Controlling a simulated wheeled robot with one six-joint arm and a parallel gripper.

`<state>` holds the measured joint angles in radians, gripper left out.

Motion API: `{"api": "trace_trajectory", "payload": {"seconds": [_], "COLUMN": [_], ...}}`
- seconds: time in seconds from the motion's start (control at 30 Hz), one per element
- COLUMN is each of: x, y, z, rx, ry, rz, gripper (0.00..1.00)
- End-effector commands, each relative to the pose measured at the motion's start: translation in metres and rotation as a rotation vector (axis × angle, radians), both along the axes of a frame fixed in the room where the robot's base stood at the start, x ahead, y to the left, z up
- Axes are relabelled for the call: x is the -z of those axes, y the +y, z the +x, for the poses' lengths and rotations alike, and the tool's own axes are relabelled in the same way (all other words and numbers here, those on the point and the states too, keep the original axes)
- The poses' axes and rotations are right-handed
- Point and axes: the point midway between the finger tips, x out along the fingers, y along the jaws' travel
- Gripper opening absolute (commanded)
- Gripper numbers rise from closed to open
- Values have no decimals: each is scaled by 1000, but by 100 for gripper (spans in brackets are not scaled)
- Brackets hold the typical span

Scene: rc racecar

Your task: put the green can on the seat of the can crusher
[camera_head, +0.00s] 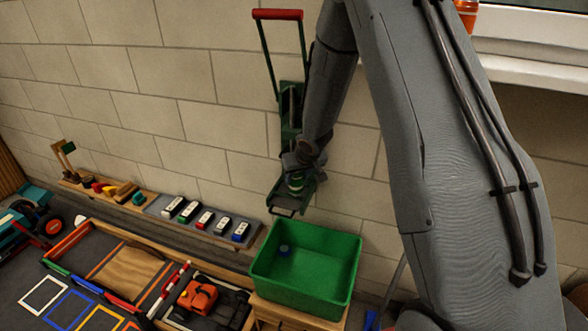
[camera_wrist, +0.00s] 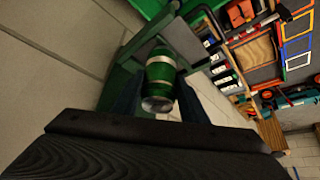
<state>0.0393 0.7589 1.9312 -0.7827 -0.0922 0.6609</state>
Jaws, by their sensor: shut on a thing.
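The green can (camera_wrist: 160,76), with a pale band and silver end, is between the dark fingers of my gripper (camera_wrist: 155,98) in the wrist view. In the head view a small part of the can (camera_head: 296,183) shows below my gripper (camera_head: 298,172), which is shut on it. The can crusher (camera_head: 290,118) is a green wall-mounted frame with a red-handled lever raised. Its seat (camera_head: 286,210) is at its lower end, right under or behind the can. I cannot tell whether the can touches the seat.
A green bin (camera_head: 318,301) with a small blue thing inside stands on a wooden support below the crusher. A wall shelf (camera_head: 160,207) with several toy cars and blocks is to the left. A tray with an orange vehicle (camera_head: 197,297) is lower left. My arm hides wall at right.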

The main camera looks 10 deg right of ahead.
Motion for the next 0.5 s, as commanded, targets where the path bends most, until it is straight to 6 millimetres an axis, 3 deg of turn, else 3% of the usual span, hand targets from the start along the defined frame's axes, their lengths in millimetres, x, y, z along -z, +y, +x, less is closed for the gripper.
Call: {"api": "trace_trajectory", "payload": {"seconds": [0.5], "x": [-2], "y": [3], "z": [28], "rx": [-1], "ry": [1], "rz": [0], "gripper": [19]}}
